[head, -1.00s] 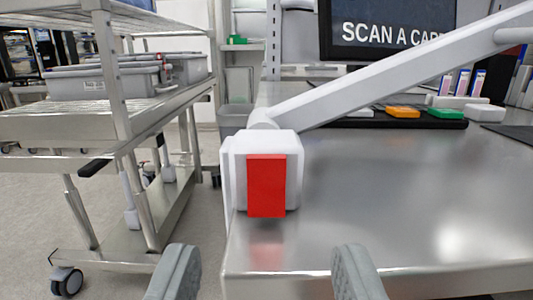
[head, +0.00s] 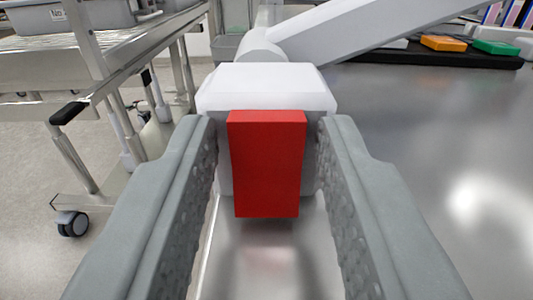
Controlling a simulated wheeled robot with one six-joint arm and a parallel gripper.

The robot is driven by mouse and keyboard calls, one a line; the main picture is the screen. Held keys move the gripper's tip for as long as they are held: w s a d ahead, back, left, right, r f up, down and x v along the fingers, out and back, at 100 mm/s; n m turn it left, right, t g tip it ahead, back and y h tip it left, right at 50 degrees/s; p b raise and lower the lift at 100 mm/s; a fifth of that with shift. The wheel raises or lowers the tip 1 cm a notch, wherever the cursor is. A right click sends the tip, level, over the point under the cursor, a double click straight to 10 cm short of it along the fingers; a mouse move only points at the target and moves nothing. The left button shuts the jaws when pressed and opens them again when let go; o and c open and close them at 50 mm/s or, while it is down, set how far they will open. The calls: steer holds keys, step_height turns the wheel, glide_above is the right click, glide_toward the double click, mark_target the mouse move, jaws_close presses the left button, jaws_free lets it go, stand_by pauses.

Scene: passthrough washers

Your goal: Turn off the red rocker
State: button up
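The red rocker (head: 266,165) is a red block on the front of a white housing (head: 266,88) at the edge of the metal table. My gripper (head: 267,135) is open, with one grey finger on each side of the rocker. The fingertips reach the sides of the housing. A narrow gap shows between each finger and the red face; I cannot tell if either finger touches the housing. The rocker's lower end looks to stand out toward me.
A white arm-like bar (head: 370,32) rises from the housing to the upper right. Orange (head: 443,43) and green (head: 495,47) blocks lie on a black tray at the back right. A wheeled metal cart (head: 95,60) stands at the left. The table (head: 420,130) is clear at right.

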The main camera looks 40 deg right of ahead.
steer(key=c, duration=0.6)
steer(key=shift+f+t+h, duration=0.3)
steer(key=shift+t+h, duration=0.1)
steer(key=shift+t, duration=0.1)
steer(key=shift+s+f+t+h, duration=0.1)
steer(key=shift+f+t+h, duration=0.15)
steer(key=shift+t+h, duration=0.6)
steer(key=o, duration=1)
steer(key=shift+a, duration=0.1)
steer(key=shift+s, duration=0.1)
steer(key=v, duration=1.7)
steer(key=shift+s+f, duration=0.1)
steer(key=shift+s, duration=0.05)
